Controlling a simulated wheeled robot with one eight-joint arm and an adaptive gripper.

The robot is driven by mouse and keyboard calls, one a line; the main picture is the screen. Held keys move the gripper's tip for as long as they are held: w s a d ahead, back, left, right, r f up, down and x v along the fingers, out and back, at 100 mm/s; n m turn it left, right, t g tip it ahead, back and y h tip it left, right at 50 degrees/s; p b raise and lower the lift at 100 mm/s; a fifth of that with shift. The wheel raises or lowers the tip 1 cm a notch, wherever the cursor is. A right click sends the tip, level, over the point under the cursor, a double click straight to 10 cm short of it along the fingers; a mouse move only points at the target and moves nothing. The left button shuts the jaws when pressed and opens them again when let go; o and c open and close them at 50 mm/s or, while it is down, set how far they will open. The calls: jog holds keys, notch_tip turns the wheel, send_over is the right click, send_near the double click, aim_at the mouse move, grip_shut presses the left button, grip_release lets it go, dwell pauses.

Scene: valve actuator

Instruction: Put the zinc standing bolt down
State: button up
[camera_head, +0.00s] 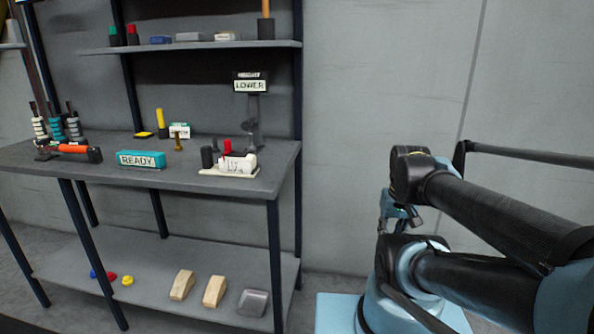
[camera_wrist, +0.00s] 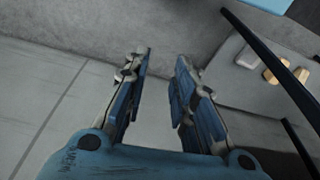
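A small brass-coloured bolt (camera_head: 178,142) stands upright on the workbench top (camera_head: 100,174), behind the READY block. It is the only standing bolt I can make out, and I cannot tell whether it is zinc. My gripper (camera_wrist: 160,66) is open in the wrist view, with its two fingers apart and nothing between them. It points down past the floor and wall, away from the bench top. In the head view my arm is at the right, clear of the bench, and I cannot make out the fingertips there.
On the bench are a teal READY block (camera_head: 140,159), an orange-and-black tool (camera_head: 75,149), and a white tray (camera_head: 214,172) with a white part and red piece. A LOWER sign (camera_head: 250,86) stands behind. The lower shelf (camera_head: 150,290) holds wooden blocks (camera_head: 214,291).

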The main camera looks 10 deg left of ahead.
jog(key=w+a+r+m+y, duration=0.55)
jog(key=w+a, duration=0.25)
jog(key=a, duration=0.3)
jog(key=m+g+y, duration=0.3)
jog(key=m+y, duration=0.9)
jog(key=y, duration=0.1)
send_near(251, 135)
jog(key=shift+h, duration=0.25)
jog(key=a, duration=0.5)
jog(key=shift+w, duration=0.2)
jog(key=shift+a+r, duration=0.15)
jog(key=shift+a, duration=2.6)
grip_shut()
